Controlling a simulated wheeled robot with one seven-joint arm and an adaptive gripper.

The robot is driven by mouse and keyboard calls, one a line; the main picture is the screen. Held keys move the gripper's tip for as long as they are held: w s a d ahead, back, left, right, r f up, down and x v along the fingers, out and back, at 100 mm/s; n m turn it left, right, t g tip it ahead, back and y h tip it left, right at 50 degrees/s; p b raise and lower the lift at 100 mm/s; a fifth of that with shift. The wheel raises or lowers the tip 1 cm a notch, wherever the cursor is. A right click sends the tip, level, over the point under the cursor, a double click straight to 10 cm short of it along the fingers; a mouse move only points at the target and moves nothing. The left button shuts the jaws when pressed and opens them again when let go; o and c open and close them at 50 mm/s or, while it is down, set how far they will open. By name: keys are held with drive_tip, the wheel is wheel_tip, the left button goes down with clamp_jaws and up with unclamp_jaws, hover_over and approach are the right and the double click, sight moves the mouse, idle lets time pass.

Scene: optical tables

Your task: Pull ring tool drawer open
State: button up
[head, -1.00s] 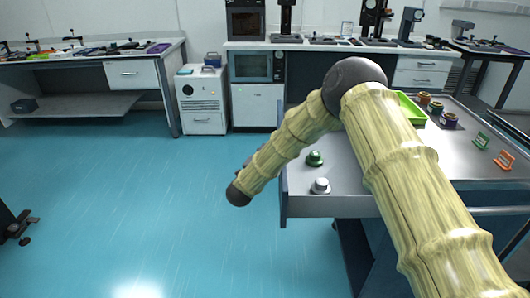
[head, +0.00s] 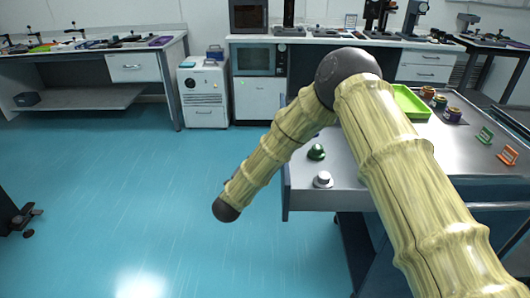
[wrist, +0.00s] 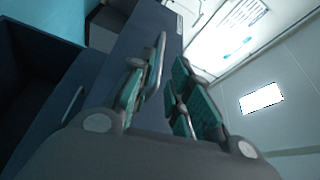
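My gripper (wrist: 163,95) shows only in the wrist view, with its two teal-padded fingers apart and dark blue panel visible between them. A grey bar handle (wrist: 157,62) on a dark blue drawer front (wrist: 135,45) lies beside the left finger, close to its inner side. I cannot tell whether they touch. Another thin handle (wrist: 73,104) shows on a blue front at the left. In the head view my arm hides much of the cart, and my gripper is out of sight. No label shows which front is the ring tool drawer.
The metal-topped cart (head: 335,175) carries a green tray (head: 410,103), several small jars (head: 440,102), a green knob piece (head: 316,152) and a white one (head: 323,179). A dark recess (wrist: 35,75) opens at left in the wrist view. The blue floor (head: 110,200) left of the cart is mostly clear.

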drive_tip(key=shift+v, duration=1.35)
drive_tip(key=s+d+f+n+g+y, duration=0.35)
drive_tip(key=s+f+n, duration=0.45)
drive_tip(key=f, duration=0.4)
drive_tip(key=s+d+f+n+g+y, duration=0.3)
drive_tip(key=s+d+f+n+y, duration=0.15)
drive_tip(key=s+f, duration=0.65)
drive_tip(key=s+d+f+n+g, duration=0.45)
drive_tip(key=s+f, duration=0.35)
drive_tip(key=s, duration=0.2)
drive_tip(key=s+d+f+n+g, duration=0.1)
drive_tip(key=s+d+n+g, duration=0.2)
drive_tip(key=s, duration=0.8)
drive_tip(key=s+d+n+g, duration=0.1)
drive_tip(key=s+d+g, duration=0.35)
drive_tip(key=s, duration=0.75)
wheel_tip(320, 180, up, 14)
drive_tip(key=d+t+p, duration=0.1)
drive_tip(key=p, duration=1.3)
drive_tip(key=shift+t+y, duration=0.3)
drive_tip(key=shift+t, duration=0.05)
drive_tip(key=shift+d, duration=0.2)
